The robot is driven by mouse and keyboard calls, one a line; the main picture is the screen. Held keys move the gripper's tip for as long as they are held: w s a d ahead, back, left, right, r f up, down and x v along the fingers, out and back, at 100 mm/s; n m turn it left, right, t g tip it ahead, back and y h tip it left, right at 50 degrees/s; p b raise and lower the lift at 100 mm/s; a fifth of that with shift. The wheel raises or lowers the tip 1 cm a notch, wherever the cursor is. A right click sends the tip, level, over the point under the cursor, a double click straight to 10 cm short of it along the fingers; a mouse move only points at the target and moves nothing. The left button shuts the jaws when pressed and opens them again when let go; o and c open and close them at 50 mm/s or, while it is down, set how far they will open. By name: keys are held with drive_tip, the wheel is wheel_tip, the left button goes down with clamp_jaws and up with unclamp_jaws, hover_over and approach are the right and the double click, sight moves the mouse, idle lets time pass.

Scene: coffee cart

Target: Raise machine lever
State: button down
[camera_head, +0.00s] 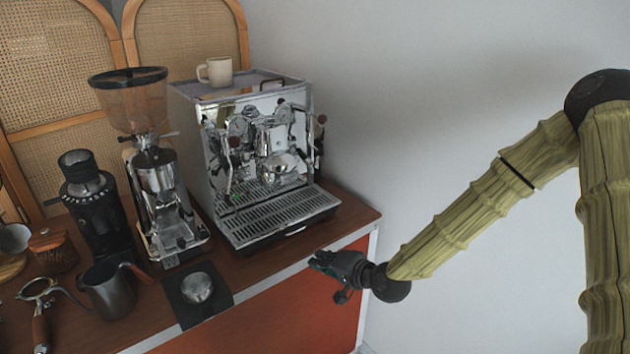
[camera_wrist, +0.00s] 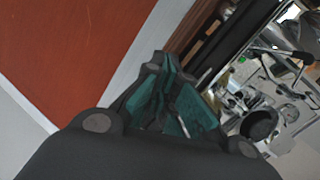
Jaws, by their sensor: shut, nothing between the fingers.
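The chrome espresso machine (camera_head: 183,140) stands on the brown counter, its front facing my arm. Its front holds a group head (camera_head: 270,135), knobs and metal spouts. I cannot clearly tell the lever or its position among the shiny parts. The machine's front (camera_wrist: 285,90) also shows tilted at the right of the wrist view. My gripper (camera_head: 318,262) is shut and empty. It is in front of the counter's front edge, below and to the right of the drip tray (camera_head: 280,216), apart from the machine. Its fingers (camera_wrist: 168,92) show in the wrist view.
A cup (camera_head: 216,72) stands on the machine. Left of it are a grinder (camera_head: 155,180), a second dark grinder (camera_head: 95,205), a pitcher (camera_head: 110,292), a portafilter (camera_head: 38,300) and a tamper on a mat (camera_head: 197,288).

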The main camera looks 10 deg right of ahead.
sight(301, 154)
drive_tip(key=w+d+r+m+t+h+b, duration=0.1)
drive_tip(key=w+d+r+m+t, duration=0.4)
drive_tip(key=m, duration=0.6)
drive_tip(key=w+d+r+m, duration=0.1)
drive_tip(key=w+r+m, duration=0.2)
drive_tip(key=r+m, duration=0.55)
drive_tip(key=shift+m, duration=0.85)
drive_tip(key=p+x, duration=0.1)
drive_tip(key=x, duration=0.2)
drive_tip(key=p+x, duration=0.1)
drive_tip(key=x, duration=0.2)
drive_tip(key=p+x, duration=0.1)
drive_tip(key=x, duration=0.3)
drive_tip(key=shift+s+a+f, duration=0.15)
drive_tip(key=shift+a+f, duration=0.05)
drive_tip(key=shift+f, duration=0.1)
drive_tip(key=shift+s+r+p, duration=0.4)
drive_tip(key=shift+r+p, duration=0.1)
drive_tip(key=shift+r, duration=0.35)
drive_tip(key=shift+s+r+p, duration=0.45)
drive_tip(key=shift+r+p, duration=0.05)
drive_tip(key=shift+r, duration=0.4)
drive_tip(key=shift+r, duration=0.15)
